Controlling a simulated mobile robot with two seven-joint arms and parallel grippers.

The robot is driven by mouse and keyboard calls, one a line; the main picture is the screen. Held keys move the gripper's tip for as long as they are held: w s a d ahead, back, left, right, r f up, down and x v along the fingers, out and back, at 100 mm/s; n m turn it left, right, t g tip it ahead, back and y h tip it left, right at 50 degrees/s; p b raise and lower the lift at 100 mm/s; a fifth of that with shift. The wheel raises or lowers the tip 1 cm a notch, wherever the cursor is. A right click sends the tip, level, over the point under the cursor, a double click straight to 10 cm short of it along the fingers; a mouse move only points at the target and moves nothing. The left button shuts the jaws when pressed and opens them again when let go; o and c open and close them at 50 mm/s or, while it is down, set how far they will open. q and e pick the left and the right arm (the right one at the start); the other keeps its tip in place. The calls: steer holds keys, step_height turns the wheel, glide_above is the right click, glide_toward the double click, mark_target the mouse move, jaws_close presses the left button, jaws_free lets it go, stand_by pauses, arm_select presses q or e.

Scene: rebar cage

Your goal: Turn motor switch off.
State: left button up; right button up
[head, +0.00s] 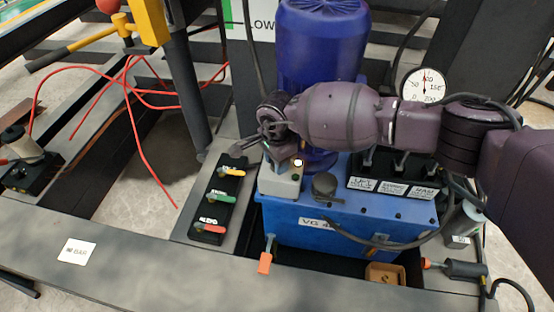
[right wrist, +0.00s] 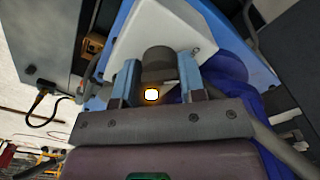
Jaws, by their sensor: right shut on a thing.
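The motor switch is a light grey box (head: 280,182) on the left end of the blue power unit (head: 330,222), with a lit lamp (head: 298,163) on top. In the right wrist view the lamp glows (right wrist: 152,94) and a dark round knob (right wrist: 158,60) stands out from the pale switch box (right wrist: 190,30). My right gripper (head: 264,138) is over the box in the head view, hiding the knob there. In the right wrist view its two blue-grey fingers (right wrist: 158,78) are on either side of the knob, shut on it. My left gripper is out of view.
A black panel with yellow, green and red levers (head: 217,198) stands just left of the box. A blue motor (head: 320,45) rises behind. A pressure gauge (head: 424,86) and labelled black levers (head: 395,170) are to the right. An orange-handled valve (head: 265,262) is in front.

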steer(key=shift+f, duration=0.1)
stand_by(0.4)
steer(key=o, duration=0.9)
steer(key=shift+r, duration=0.65)
arm_select(q)
steer(key=p, duration=0.1)
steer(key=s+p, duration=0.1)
steer(key=p, duration=0.1)
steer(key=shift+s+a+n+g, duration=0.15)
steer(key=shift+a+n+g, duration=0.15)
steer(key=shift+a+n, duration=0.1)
arm_select(e)
step_height(320, 180, up, 10)
steer(key=shift+f, duration=0.25)
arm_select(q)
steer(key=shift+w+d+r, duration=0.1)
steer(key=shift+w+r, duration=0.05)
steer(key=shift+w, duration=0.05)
